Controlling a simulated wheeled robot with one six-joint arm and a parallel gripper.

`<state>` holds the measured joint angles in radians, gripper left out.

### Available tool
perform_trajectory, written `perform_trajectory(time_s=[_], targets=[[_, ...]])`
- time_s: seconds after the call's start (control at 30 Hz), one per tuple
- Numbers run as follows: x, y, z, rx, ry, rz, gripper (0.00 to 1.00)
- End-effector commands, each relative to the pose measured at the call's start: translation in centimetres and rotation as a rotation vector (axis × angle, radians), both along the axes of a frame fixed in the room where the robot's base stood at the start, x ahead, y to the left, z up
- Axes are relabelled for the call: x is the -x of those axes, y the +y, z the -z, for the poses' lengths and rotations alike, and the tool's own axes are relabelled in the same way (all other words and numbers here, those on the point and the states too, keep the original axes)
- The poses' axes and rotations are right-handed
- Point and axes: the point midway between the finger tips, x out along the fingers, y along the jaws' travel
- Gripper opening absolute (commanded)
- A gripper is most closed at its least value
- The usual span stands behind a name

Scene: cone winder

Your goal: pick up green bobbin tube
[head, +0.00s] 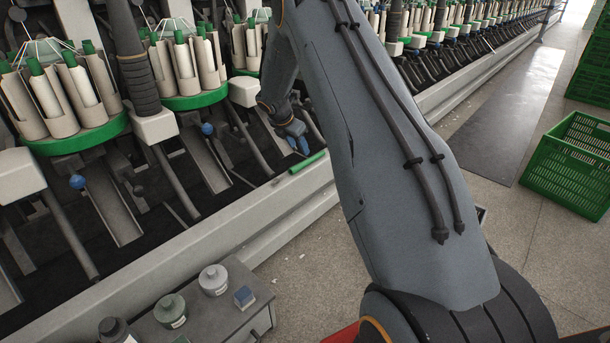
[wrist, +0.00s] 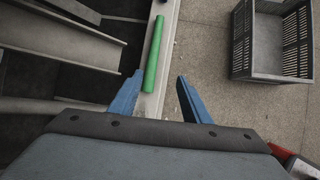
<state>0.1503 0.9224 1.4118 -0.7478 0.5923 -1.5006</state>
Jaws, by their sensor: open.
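The green bobbin tube (head: 307,162) lies on the pale ledge along the front of the winding machine. The exact height of the fingers above the tube cannot be told.
Winding units with green round trays (head: 75,138) of bobbins line the machine. Metal chutes (wrist: 60,35) lie left of the ledge. A grey crate (wrist: 275,45) stands on the floor at right. Green crates (head: 570,165) stand across the aisle. A cart with jars (head: 214,280) is nearby.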

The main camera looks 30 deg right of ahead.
Motion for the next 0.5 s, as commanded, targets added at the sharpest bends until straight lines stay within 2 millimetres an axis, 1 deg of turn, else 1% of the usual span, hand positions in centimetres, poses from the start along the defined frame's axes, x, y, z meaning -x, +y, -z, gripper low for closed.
perform_trajectory(time_s=[0.03,0.1,0.2,0.37,0.5], targets=[[-1.2,-0.7,2.0,0.024,0.012,-0.039,0.43],[-2.3,-1.5,3.1,0.053,0.027,-0.086,0.43],[-3.1,-2.1,4.1,0.079,0.042,-0.129,0.43],[-3.8,-2.7,5.1,0.095,0.052,-0.155,0.43],[-4.2,-3.4,6.4,0.095,0.053,-0.155,0.43]])
